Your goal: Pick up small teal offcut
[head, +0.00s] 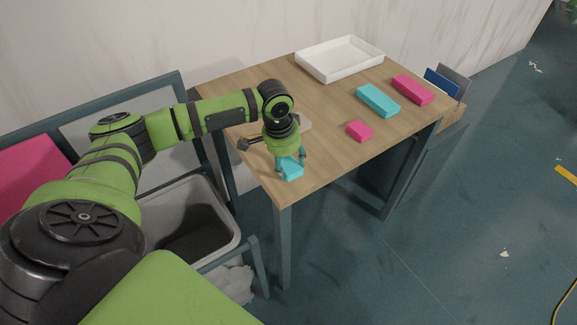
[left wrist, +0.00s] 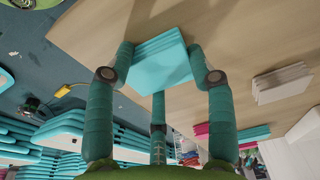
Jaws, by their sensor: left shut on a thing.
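The small teal offcut (head: 291,170) is at the near left corner of the wooden table. My left gripper (head: 290,160) points down over it and is shut on it. In the left wrist view the offcut (left wrist: 158,60) sits between the fingertips, with a finger against each side and a third finger below it in the picture. Whether the offcut touches the tabletop or is slightly above it, I cannot tell. My right gripper is not in view.
On the table (head: 325,160) are a larger teal block (head: 377,100), a small pink block (head: 359,130), a longer pink block (head: 412,89), a white tray (head: 340,60) and a pale piece (head: 304,124) partly behind my gripper. A grey bin (head: 190,235) stands left of the table.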

